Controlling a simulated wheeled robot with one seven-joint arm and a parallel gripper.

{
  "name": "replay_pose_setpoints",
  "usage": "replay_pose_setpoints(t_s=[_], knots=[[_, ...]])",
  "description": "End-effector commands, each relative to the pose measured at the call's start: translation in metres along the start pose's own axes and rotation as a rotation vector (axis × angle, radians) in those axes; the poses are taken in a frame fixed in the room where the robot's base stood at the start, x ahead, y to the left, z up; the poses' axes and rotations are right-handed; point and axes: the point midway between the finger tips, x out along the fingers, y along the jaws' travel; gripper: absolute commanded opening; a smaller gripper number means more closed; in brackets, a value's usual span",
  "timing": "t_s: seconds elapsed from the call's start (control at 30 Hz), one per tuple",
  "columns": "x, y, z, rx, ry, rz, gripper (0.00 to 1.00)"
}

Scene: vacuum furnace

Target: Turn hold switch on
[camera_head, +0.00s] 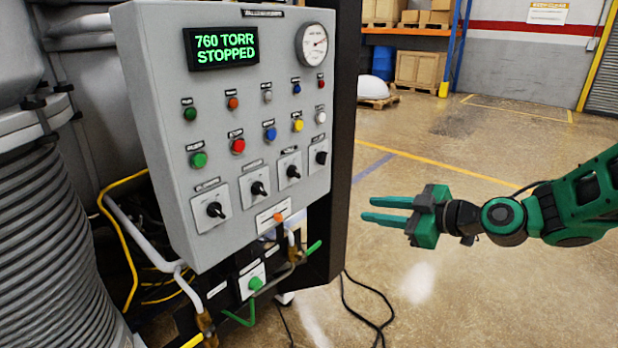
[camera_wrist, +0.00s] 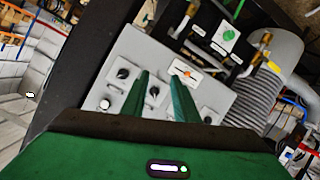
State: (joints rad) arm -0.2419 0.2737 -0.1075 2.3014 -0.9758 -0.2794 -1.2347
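The grey control panel (camera_head: 235,120) has a lower row of black rotary switches on white plates: one at far left (camera_head: 215,210), then a second (camera_head: 258,188), a third (camera_head: 293,171) and a fourth (camera_head: 321,157). Their labels are too small to read, so I cannot tell which is the hold switch. My gripper (camera_head: 364,208) is open and empty, right of the panel and apart from it, its fingers pointing left. In the wrist view my open fingers (camera_wrist: 161,74) point at the panel, with a black switch (camera_wrist: 154,90) between them; the right finger covers part of the row.
The panel also holds coloured buttons, a gauge (camera_head: 313,44) and a display (camera_head: 221,46) reading "760 TORR STOPPED". Pipes and a green valve (camera_head: 255,283) are below.

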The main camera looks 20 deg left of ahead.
Motion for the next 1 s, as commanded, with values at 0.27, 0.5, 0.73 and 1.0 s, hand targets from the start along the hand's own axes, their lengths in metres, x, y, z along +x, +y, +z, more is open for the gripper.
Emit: replay_pose_setpoints(t_s=[0.27, 0.5, 0.73, 1.0], knots=[[0.060, -0.013, -0.061, -0.103, 0.283, 0.078, 0.27], [0.075, -0.012, -0.075, -0.117, 0.330, 0.109, 0.27], [0.108, -0.009, -0.087, -0.119, 0.330, 0.107, 0.27], [0.149, -0.005, -0.101, -0.117, 0.328, 0.108, 0.27]])
